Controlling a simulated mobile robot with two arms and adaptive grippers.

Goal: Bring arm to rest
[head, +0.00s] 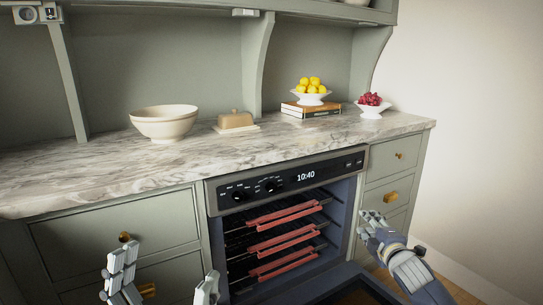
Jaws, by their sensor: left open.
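My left gripper (170,262) is at the lower left, in front of the drawers. Its fingers stand wide apart with nothing between them, so it is open. My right gripper (368,224) is at the right edge of the oven opening, in front of the right-hand drawers. Its fingers point up and left, and I see nothing held. Whether its jaws are open or shut is unclear. The oven (283,183) is open, with several red-edged racks (285,234) inside. Its lowered door (345,284) shows at the bottom.
The marble counter (80,166) holds a cream bowl (165,122), a butter dish (235,121), books (311,108) under a bowl of lemons (311,92), and a bowl of red fruit (371,106). Drawers flank the oven. Floor shows at the lower right.

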